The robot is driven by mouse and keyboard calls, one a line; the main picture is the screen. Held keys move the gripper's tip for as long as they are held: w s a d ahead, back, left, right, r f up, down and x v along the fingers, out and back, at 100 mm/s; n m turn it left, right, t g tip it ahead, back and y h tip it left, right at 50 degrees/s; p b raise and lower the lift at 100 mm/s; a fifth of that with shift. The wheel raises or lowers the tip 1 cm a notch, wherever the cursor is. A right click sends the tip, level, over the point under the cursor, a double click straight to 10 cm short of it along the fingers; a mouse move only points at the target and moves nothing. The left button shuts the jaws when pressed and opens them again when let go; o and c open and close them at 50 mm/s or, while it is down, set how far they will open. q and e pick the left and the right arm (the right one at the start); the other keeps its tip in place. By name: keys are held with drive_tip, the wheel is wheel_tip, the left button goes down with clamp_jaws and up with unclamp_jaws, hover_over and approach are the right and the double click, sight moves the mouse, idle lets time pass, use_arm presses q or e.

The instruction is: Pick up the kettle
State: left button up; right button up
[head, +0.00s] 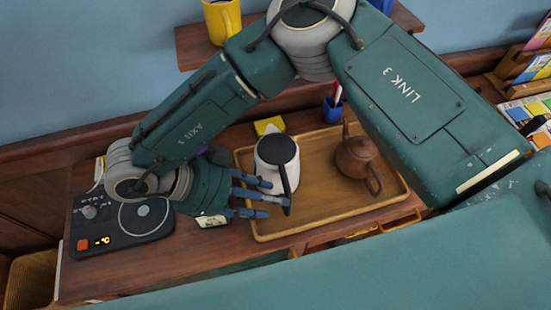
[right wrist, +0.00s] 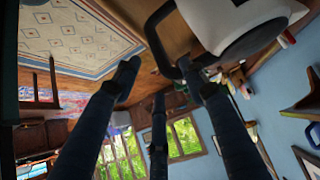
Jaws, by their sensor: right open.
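The white kettle (head: 270,152) with a black lid and handle stands upright at the left end of a wooden tray (head: 300,231). My right gripper (head: 268,197) comes in from the left, its blue fingers spread open beside the near side of the kettle, close to its handle. In the right wrist view the kettle's white body (right wrist: 225,18) fills the top right, and its black handle (right wrist: 153,30) shows near the fingertips (right wrist: 165,85). Whether a finger touches the handle is hard to tell. My left gripper is not in view.
A brown teapot (head: 354,158) stands on the tray's right part. A black hot plate (head: 118,225) lies left of the gripper. A blue pen cup (head: 333,111) and a yellow block (head: 269,126) sit behind the tray. A yellow mug (head: 222,22) stands on the shelf above.

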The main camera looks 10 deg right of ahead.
drive_tip(key=p+x, duration=0.3)
drive_tip(key=x, duration=0.4)
drive_tip(key=shift+p, duration=0.4)
drive_tip(key=shift+s+d+f, duration=0.1)
drive_tip(key=shift+d+f, duration=0.15)
drive_tip(key=shift+a, duration=0.1)
drive_tip(key=c, duration=1.1)
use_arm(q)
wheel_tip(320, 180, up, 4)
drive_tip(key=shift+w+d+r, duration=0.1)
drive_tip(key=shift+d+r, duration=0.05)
use_arm(e)
drive_tip(key=shift+r, duration=0.1)
